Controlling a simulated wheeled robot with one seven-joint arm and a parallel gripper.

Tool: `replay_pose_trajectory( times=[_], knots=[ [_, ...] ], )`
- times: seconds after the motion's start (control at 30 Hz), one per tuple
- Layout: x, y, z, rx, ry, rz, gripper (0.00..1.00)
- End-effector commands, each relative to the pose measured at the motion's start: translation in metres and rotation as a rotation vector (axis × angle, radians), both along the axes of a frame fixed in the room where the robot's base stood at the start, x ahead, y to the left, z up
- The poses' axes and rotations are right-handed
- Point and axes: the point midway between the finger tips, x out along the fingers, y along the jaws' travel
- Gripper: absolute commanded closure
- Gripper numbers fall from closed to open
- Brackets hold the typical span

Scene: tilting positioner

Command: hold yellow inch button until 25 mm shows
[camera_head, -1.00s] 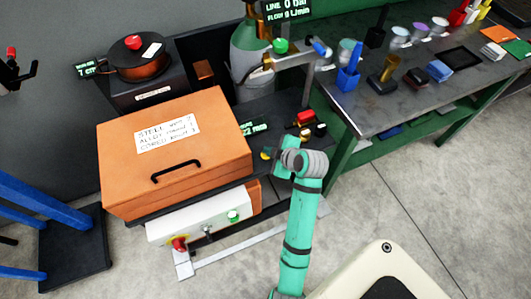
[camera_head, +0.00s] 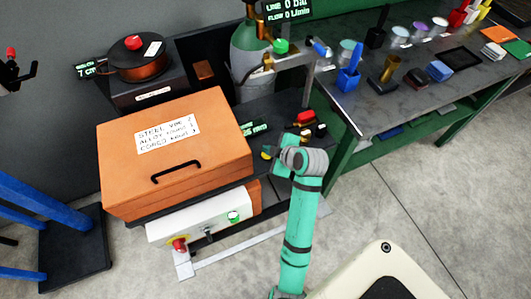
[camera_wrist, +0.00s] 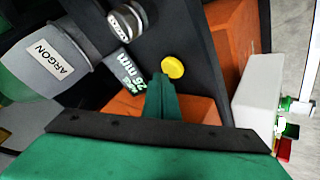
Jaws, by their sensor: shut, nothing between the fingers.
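The round yellow button (camera_wrist: 172,67) is on the dark face of the unit, beside an orange block. It also shows as a small yellow spot in the head view (camera_head: 265,155). The green-lit display (camera_wrist: 130,70) reads about 25 or 26 mm in the wrist view; its last digit is hard to tell. It is partly visible in the head view (camera_head: 254,127). My gripper (camera_wrist: 162,80) is shut and empty, its green fingertips right by the button's lower edge. I cannot tell whether they touch it. In the head view my gripper (camera_head: 270,152) is at the button.
An orange box (camera_head: 215,150) with a handle and label stands left of my arm. A red-topped fitting (camera_head: 305,118) is just behind my wrist. A grey and green argon cylinder (camera_head: 250,55) stands behind. A workbench (camera_head: 350,105) is at the right; open floor lies below it.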

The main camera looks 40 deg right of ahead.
Motion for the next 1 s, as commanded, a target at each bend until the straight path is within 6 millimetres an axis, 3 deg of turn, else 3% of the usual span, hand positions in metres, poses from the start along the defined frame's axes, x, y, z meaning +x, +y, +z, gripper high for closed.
replay_pose_trajectory(
  times=[0.53, 1.0],
  knots=[
    [-0.001, -0.003, 0.011, -0.002, -0.001, -0.003, 1.0],
    [0.001, 0.0, 0.05, -0.003, -0.001, 0.004, 1.0]
  ],
)
